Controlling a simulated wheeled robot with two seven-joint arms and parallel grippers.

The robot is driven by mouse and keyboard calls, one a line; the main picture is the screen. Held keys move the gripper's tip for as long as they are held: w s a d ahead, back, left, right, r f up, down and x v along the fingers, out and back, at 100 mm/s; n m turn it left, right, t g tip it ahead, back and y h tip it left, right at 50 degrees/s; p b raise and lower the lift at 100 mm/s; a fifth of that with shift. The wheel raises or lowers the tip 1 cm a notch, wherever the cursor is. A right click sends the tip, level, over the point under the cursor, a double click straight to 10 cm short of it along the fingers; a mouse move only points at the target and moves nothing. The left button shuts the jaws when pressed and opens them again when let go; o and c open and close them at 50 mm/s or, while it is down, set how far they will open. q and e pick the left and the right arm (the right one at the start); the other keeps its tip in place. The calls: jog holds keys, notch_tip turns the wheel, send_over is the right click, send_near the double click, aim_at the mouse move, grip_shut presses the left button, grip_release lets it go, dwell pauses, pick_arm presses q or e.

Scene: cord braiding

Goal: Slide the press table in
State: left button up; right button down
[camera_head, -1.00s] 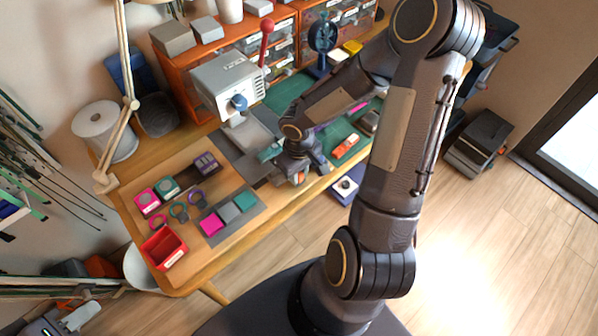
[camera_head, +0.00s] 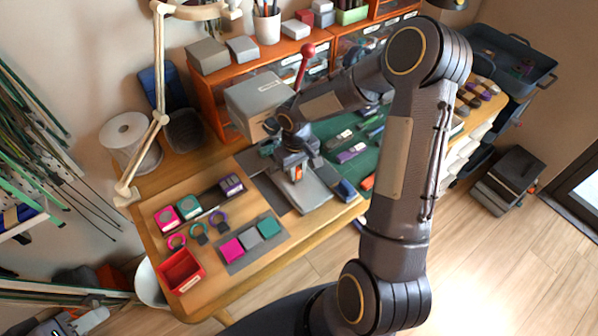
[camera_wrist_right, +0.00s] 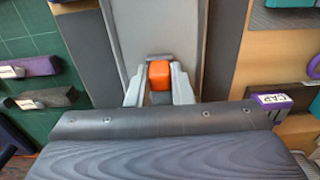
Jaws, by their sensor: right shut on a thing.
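The press (camera_head: 258,100) is a grey box with a red-knobbed lever (camera_head: 305,60) at the back of the workbench. My right gripper (camera_head: 294,172) is low in front of the press, its arm reaching across from the right. In the right wrist view its two light fingers (camera_wrist_right: 158,88) are shut on an orange knob (camera_wrist_right: 160,75). A light grey metal surface (camera_wrist_right: 158,25) runs away beyond the knob; the press table is partly hidden under my gripper. Light grey metal (camera_head: 315,195) also shows in front of my gripper. My left gripper (camera_head: 82,322) is at the bottom left, partly cut off.
Left of the press are colored blocks and rings, a mat with three squares (camera_head: 250,241) and a red bin (camera_head: 181,271). A purple block (camera_wrist_right: 272,101) sits close on the right in the wrist view. A green mat (camera_head: 345,140) with tools lies to the right.

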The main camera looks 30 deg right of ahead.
jog(key=shift+w, duration=0.1)
jog(key=c, duration=1.3)
grip_release()
notch_tip(320, 180, up, 8)
jog(key=p, duration=0.5)
